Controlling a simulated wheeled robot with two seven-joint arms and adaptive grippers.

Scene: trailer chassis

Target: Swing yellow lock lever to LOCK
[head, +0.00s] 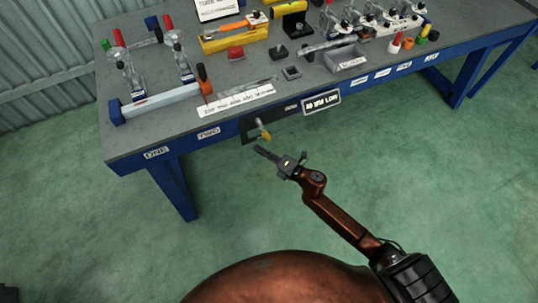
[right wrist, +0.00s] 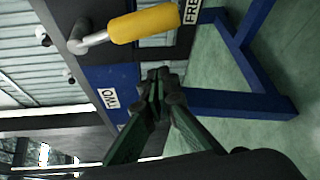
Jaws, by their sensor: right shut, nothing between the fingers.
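The yellow lock lever (head: 266,135) sticks out from a dark plate on the front edge of the blue workbench. In the right wrist view its yellow grip (right wrist: 147,23) is large at the top, on a metal stem that enters from the left. My right gripper (head: 260,151) is just below and in front of the lever, apart from it. In the right wrist view its fingertips (right wrist: 157,76) are together and empty, with the lever beyond them. My left gripper is not in view.
A label reading FREE (right wrist: 191,10) is beside the grip's end. The workbench (head: 135,145) has a grey top crowded with clamps, coloured handles and a grey tray (head: 345,62). The green floor in front is clear.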

